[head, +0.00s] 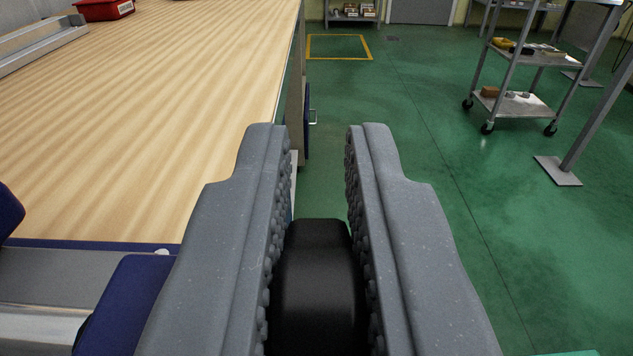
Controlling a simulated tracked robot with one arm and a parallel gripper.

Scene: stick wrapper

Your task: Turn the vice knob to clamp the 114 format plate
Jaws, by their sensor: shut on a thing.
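My gripper (320,140) points away from the camera, with two grey fingers that have bumpy inner pads. It is shut on a black rounded knob (318,280) low between the fingers, with the pads against its left and right sides. The fingertips reach past the knob. Blue and metal parts, perhaps of the vice (125,300), show at the lower left, partly hidden by the left finger. I cannot make out the 114 format plate.
A wooden workbench (150,120) fills the left, with a red bin (105,10) and a metal rail (40,45) at its far left. A metal cart (525,80) stands at the back right, near a slanted post (590,110). Green floor (400,110) lies open ahead.

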